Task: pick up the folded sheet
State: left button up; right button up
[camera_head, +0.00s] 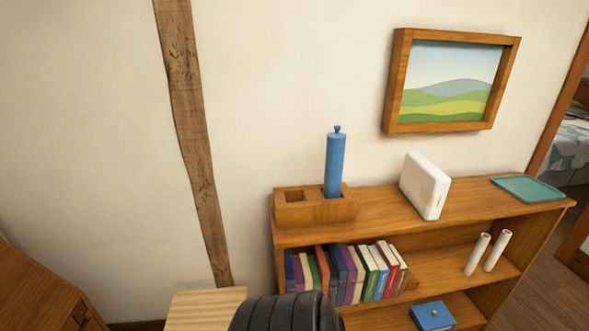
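I cannot make out a folded sheet for certain in the head view. A flat teal piece (528,188) with a rim-like edge lies on the right end of the shelf top; it looks more like a tray than cloth. Neither of my grippers shows in this view.
A wooden shelf unit (465,207) stands against the wall. On top are a wooden holder (314,212) with an upright blue cylinder (335,165) and a white box (425,186). Below are books (345,273), two white rolls and a blue box (432,316). A bed (570,145) shows through the doorway.

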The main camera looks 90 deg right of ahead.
aim_at(425, 186)
jog(key=z, duration=3.45)
jog(key=l+z, duration=0.25)
jog(key=i+j, duration=0.05)
jog(key=j, duration=0.05)
